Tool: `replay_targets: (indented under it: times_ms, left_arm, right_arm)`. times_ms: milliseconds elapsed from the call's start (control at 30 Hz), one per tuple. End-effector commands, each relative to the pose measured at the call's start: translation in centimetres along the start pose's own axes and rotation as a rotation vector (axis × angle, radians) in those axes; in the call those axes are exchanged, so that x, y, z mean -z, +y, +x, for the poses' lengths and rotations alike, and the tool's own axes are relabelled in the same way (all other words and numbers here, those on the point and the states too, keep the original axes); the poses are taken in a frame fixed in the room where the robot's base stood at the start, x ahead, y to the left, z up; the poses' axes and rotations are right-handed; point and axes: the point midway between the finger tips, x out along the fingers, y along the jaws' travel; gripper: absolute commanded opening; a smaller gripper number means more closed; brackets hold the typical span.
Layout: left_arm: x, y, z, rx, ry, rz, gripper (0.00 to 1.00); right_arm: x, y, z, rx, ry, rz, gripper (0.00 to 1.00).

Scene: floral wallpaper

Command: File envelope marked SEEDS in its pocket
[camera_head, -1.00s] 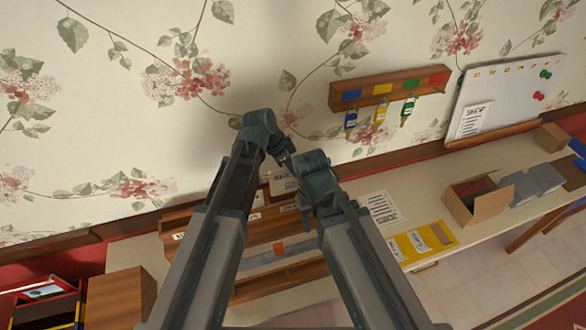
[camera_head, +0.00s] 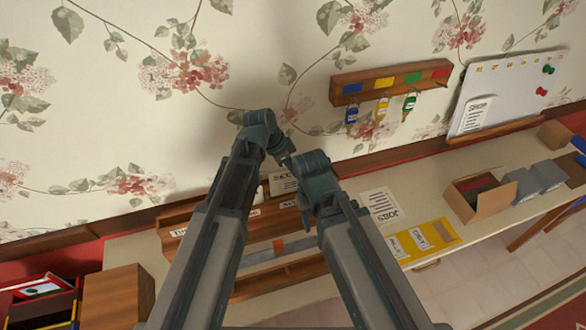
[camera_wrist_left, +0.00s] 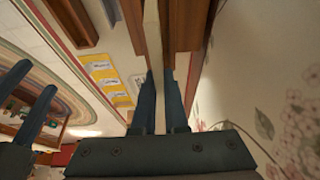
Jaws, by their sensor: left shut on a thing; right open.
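A tan envelope (camera_head: 284,184) stands upright in the head view at the wooden rack, partly behind my arms; only the start of its word, "SEE", shows. My left gripper (camera_wrist_left: 161,76) is shut on the envelope, which shows edge-on as a pale strip (camera_wrist_left: 153,40) between brown wooden walls in the left wrist view. The wooden pocket rack (camera_head: 300,268) runs along the back of the counter, with white labels on its front; my arms hide much of it. My right gripper (camera_wrist_left: 28,82) is open and empty, apart from the envelope.
On the counter to the right lie a white JOBS sheet (camera_head: 380,206), a yellow folder with labels (camera_head: 446,234) and an open cardboard box (camera_head: 485,205). A key rack (camera_head: 390,83) and a whiteboard (camera_head: 512,88) hang on the wall. A wooden box (camera_head: 117,296) stands at lower left.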

Motion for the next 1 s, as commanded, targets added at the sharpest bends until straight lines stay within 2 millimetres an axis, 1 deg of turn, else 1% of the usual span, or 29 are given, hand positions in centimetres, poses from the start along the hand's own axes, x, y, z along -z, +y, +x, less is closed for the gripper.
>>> replay_targets:
  times_ms: [33, 533, 700, 1000]
  left_arm:
    - [-0.2, 0.0, 0.6, 0.000, 0.000, 0.000, 0.00]
    - [-1.3, 0.0, 3.1, 0.000, 0.000, 0.000, 0.00]
    - [-1.4, 0.0, 3.5, 0.000, 0.000, 0.000, 0.00]
    - [-1.4, 0.0, 3.5, 0.000, 0.000, 0.000, 0.00]
  right_arm:
    - [0.0, -0.1, 0.6, 0.000, 0.000, -0.001, 0.50]
    - [0.2, -0.3, 3.4, -0.001, 0.000, -0.003, 0.50]
    - [0.2, -0.3, 3.7, -0.001, 0.000, -0.003, 0.50]
    - [0.2, -0.3, 3.7, -0.001, 0.000, -0.003, 0.50]
